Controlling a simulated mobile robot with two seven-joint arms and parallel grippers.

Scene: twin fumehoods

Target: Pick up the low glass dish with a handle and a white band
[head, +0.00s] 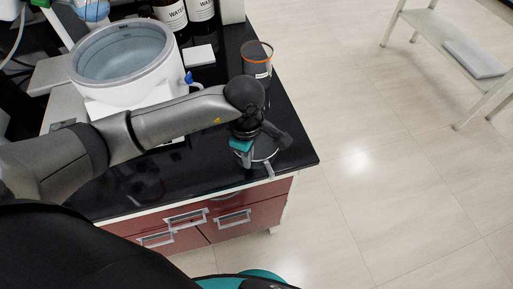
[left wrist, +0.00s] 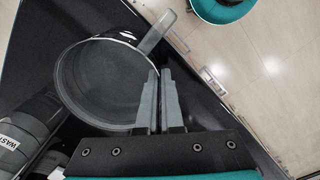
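The low glass dish (left wrist: 105,88) is round and clear, with a handle (left wrist: 157,32) pointing to the upper right in the left wrist view. In the head view the dish (head: 265,152) is at the front right corner of the black counter, partly hidden by my gripper. Its white band is not clear. My left gripper (left wrist: 160,75) is over the dish's right side, its two fingers close together with only a thin gap. They appear to pinch the dish wall near the handle. Whether the dish is lifted cannot be told. My right gripper is not in view.
A glass beaker with an orange rim (head: 257,62) stands behind my arm. A white round bath (head: 122,55) and bottles (head: 172,14) stand at the back left. The counter edge (head: 304,165) is close to the dish. Open floor lies to the right.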

